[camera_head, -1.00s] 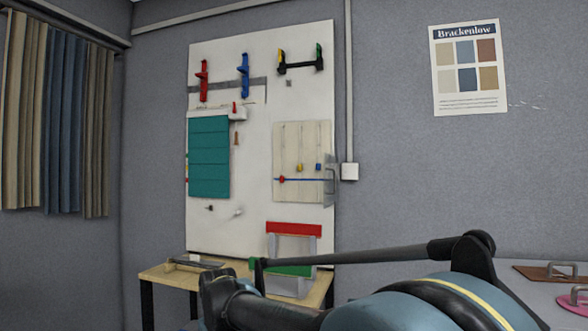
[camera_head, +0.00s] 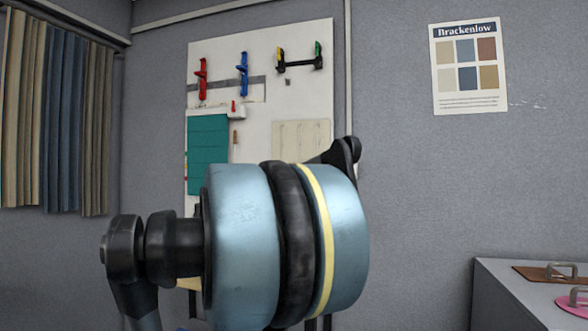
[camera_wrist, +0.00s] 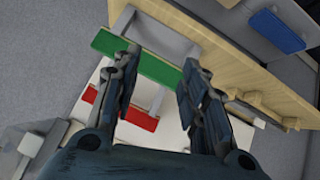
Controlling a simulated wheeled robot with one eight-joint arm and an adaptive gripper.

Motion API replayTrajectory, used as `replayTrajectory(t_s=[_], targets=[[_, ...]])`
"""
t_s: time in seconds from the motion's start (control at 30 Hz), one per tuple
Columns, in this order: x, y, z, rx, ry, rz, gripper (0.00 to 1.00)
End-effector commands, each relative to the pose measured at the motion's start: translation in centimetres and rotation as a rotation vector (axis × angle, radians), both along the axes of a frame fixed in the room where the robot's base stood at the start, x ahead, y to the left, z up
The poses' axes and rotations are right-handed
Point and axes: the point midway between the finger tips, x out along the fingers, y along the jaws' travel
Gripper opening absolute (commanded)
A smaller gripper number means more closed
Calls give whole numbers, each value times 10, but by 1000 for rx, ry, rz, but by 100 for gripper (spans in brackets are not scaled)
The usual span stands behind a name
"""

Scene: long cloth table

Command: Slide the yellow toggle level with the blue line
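The pale slider panel (camera_head: 300,136) is on the white wall board in the head view. Only its upper part shows; my arm covers its lower part, so the yellow toggle and the blue line are hidden. Neither can be made out in the wrist view. My gripper (camera_wrist: 160,58) shows in the wrist view with its two dark fingers spread apart and nothing between them. It is hidden or not distinguishable in the head view.
The wrist view shows a wooden table (camera_wrist: 190,30), a green bar (camera_wrist: 155,68) and a red bar (camera_wrist: 140,116) beyond the fingers. In the head view, a teal panel (camera_head: 208,150) hangs left of the slider panel. A grey cabinet (camera_head: 500,295) stands at right.

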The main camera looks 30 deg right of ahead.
Motion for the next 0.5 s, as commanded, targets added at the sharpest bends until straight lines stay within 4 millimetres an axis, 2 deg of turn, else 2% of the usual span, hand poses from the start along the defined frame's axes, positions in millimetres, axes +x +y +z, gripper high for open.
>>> replayTrajectory(t_s=[0.03, 0.1, 0.3, 0.4, 0.5], targets=[[19, -23, 32, -52, -63, -52, 40], [43, -53, 77, -129, -164, -114, 40], [108, -125, 200, -315, -438, -200, 40], [134, -150, 247, -379, -544, -201, 40], [154, -167, 281, -421, -618, -189, 40]])
